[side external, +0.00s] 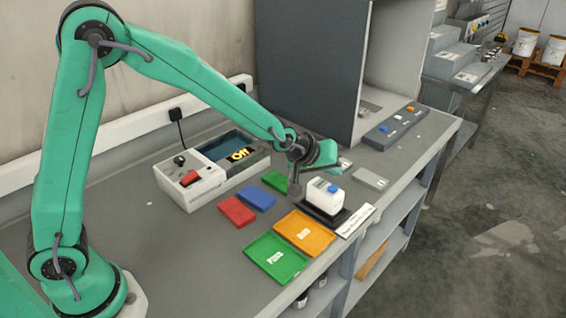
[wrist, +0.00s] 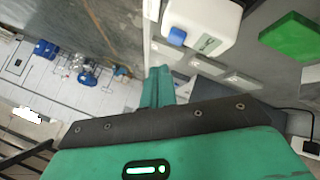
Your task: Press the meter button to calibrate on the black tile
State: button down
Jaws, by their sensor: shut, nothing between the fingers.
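The meter (side external: 325,196) is a white box with a blue button (side external: 333,188) on top. It stands on a black tile (side external: 342,219), whose dark edge shows around its base. In the wrist view the white meter (wrist: 205,22) is at the top, right of centre, with its blue button (wrist: 177,37) facing me. My gripper (side external: 318,163) is behind and above the meter in the side view, apart from the button. In the wrist view its teal fingers (wrist: 158,74) are shut and empty, below the button in the picture.
Green (side external: 272,258) and orange (side external: 303,234) trays lie at the bench's front edge. Red (side external: 237,211), blue and green blocks lie behind them. A box with a red switch (side external: 191,183) stands at left. Grey pads (side external: 371,179) and a cabinet (side external: 310,65) are behind.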

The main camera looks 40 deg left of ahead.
aim_at(329, 193)
notch_tip(329, 193, up, 3)
jog(key=shift+r, duration=0.1)
dwell(0.4)
dwell(0.5)
jog(key=s+a+r+m+g+y, duration=0.1)
jog(key=s+a+r, duration=0.35)
jog(key=s, duration=0.25)
jog(key=s+a+r+m, duration=0.2)
jog(key=s+a+r, duration=0.25)
jog(key=s, duration=0.25)
jog(key=s+a+m+g+y, duration=0.1)
jog(key=s+a, duration=0.4)
jog(key=s, duration=1.2)
jog(key=shift+s+m+g, duration=0.2)
jog(key=shift+m+g, duration=0.4)
jog(key=shift+m, duration=0.2)
